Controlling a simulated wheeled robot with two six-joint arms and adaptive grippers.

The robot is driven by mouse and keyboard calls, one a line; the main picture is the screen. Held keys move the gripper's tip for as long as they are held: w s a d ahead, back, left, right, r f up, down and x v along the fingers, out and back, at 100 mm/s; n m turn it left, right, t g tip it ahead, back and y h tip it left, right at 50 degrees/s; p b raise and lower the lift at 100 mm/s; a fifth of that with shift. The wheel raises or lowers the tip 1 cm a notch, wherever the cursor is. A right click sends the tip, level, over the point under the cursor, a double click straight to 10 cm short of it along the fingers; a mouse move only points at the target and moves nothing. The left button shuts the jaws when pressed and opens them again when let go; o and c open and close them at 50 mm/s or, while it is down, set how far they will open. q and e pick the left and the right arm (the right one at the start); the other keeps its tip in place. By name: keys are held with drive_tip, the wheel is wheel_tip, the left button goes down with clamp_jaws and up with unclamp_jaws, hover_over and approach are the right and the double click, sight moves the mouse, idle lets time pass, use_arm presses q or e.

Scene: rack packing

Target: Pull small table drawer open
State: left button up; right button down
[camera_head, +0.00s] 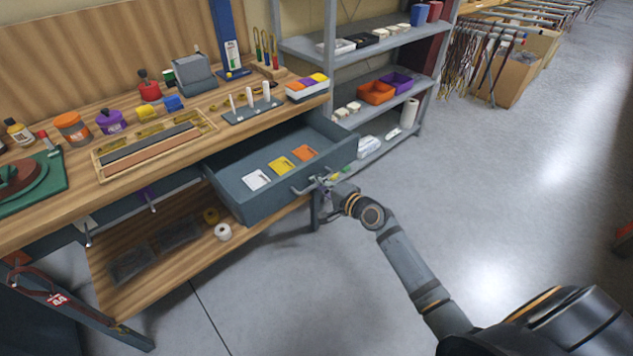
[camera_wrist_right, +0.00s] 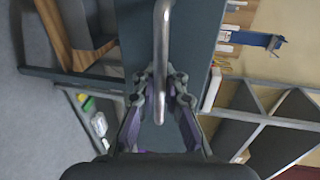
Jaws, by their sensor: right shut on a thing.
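The small table drawer (camera_head: 262,203) is a dark grey drawer under the wooden worktop. It stands well out from the table, and its inside shows a white, a yellow and an orange card. Its metal bar handle (camera_head: 304,188) is on the front face. My right gripper (camera_head: 322,182) is at the handle, shut on it. In the right wrist view the handle (camera_wrist_right: 161,50) runs down between the two fingers of the right gripper (camera_wrist_right: 160,98). My left gripper does not show in either view.
The wooden workbench (camera_head: 75,205) holds jars, a tray and tools. A lower wooden shelf (camera_head: 150,285) carries tape rolls. A grey metal rack (camera_head: 335,65) with bins stands behind the drawer. The floor (camera_head: 480,170) to the right is clear.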

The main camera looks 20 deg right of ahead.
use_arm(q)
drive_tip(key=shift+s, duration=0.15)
use_arm(e)
drive_tip(key=c, duration=1.7)
unclamp_jaws()
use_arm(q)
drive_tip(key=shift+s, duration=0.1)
use_arm(e)
drive_tip(key=shift+s+d, duration=0.1)
drive_tip(key=v, duration=0.7)
drive_tip(key=shift+s, duration=0.15)
